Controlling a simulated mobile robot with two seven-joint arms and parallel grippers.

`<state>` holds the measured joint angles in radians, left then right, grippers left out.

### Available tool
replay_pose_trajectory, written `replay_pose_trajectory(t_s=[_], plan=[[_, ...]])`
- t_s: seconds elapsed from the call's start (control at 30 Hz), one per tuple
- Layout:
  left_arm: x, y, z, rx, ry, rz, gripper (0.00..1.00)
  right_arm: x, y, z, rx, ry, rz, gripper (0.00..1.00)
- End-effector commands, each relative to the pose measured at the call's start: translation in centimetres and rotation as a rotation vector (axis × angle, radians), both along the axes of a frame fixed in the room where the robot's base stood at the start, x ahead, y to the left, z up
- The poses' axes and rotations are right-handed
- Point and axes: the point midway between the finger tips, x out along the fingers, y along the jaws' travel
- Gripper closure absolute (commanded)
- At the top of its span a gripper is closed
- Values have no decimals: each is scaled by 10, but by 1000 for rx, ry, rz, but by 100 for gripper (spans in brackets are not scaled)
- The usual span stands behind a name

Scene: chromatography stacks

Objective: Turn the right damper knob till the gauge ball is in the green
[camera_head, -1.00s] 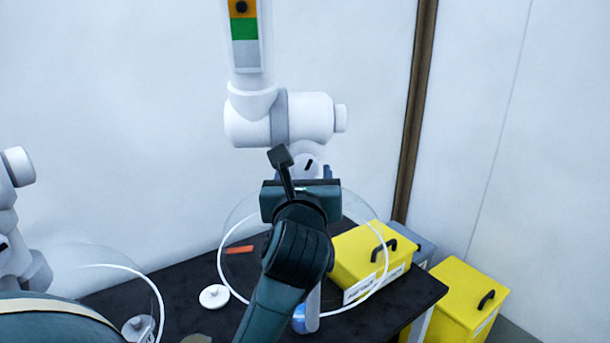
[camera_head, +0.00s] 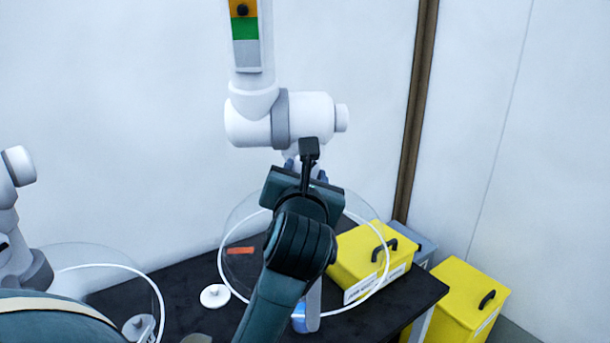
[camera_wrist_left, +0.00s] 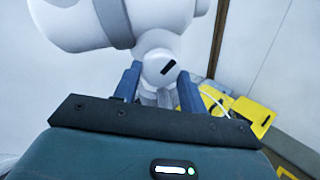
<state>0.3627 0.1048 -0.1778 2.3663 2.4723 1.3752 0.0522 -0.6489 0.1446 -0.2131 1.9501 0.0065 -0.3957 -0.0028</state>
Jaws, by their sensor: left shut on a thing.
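The right damper knob (camera_wrist_left: 160,67) is white with a black slanted mark, and shows in the wrist view. My left gripper (camera_wrist_left: 159,86) is shut on it, with one blue finger on each side. In the head view, my left gripper (camera_head: 306,171) is raised at the extraction arm, and my own wrist hides most of the knob. The gauge (camera_head: 248,40) is a strip on the upright white tube, with orange above green above grey. Its black ball (camera_head: 242,10) is in the orange, just above the green. My right gripper is not in view.
A clear hood with a white rim (camera_head: 385,262) hangs around my forearm. Yellow boxes (camera_head: 360,255) stand on and beside the black table (camera_head: 390,310). A white lid (camera_head: 214,296) and an orange-red item (camera_head: 240,250) lie on the table. Another white arm (camera_head: 18,166) stands left.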

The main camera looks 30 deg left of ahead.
Motion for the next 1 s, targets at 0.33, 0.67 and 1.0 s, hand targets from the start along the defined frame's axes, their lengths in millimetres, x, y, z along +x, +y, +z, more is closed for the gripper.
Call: replay_pose_trajectory(t_s=[0.33, 0.67, 1.0], plan=[[0, 0, 0, 25, 17, -1, 81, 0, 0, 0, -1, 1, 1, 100], [0, 0, 0, 23, 17, 0, 37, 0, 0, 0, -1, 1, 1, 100], [1, -2, 0, 22, 16, 1, 37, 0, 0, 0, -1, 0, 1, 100]])
